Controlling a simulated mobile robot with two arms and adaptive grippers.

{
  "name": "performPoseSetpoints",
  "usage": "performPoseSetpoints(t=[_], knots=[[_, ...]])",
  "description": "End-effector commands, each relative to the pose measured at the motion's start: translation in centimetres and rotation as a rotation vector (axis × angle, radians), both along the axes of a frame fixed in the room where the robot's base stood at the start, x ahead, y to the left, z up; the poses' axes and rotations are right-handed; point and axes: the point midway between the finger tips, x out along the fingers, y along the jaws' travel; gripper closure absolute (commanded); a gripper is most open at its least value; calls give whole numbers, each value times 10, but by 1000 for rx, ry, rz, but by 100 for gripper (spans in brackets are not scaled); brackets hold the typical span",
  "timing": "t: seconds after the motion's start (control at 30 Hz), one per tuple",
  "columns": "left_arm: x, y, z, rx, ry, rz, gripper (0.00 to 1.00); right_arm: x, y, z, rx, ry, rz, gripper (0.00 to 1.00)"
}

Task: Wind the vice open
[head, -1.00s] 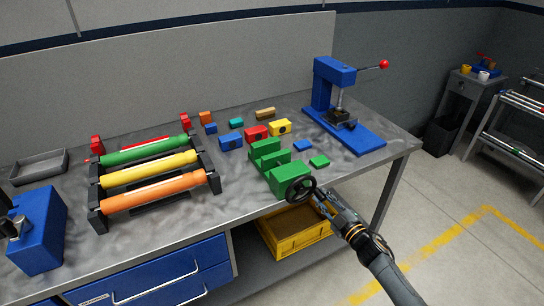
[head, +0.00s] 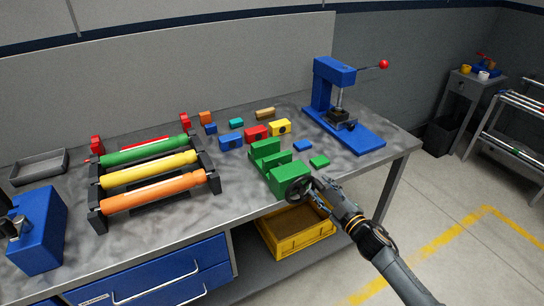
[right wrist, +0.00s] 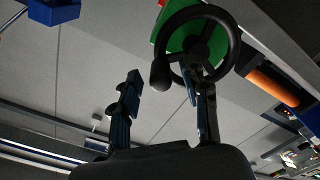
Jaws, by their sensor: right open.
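The green vice (head: 268,160) sits at the front edge of the grey workbench, with a gap between its jaw blocks. Its black handwheel (head: 298,190) faces out over the edge. My right gripper (head: 314,195) is just to the right of the wheel, open. In the right wrist view the wheel (right wrist: 234,42) is at the top, with the green vice (right wrist: 205,38) behind it. The wheel's dark crank knob (right wrist: 160,76) appears between my right gripper's spread fingers (right wrist: 163,84); contact cannot be told. My left gripper is not in view.
Coloured blocks (head: 256,134) lie behind the vice. A blue press (head: 335,75) with a red-tipped lever stands at the back right. A rack of coloured rollers (head: 150,178) is on the left. A yellow crate (head: 290,240) sits below the bench. The floor at right is open.

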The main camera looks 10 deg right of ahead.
Motion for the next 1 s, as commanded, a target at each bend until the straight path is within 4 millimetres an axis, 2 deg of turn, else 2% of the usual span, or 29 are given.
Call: performPoseSetpoints(t=[0.17,0.8,1.0], knots=[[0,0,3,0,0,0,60,-6,-2,-1,0,3,0,55],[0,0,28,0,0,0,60,-66,-24,-1,0,4,-1,55],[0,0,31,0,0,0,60,-75,-27,0,0,1,0,55]])
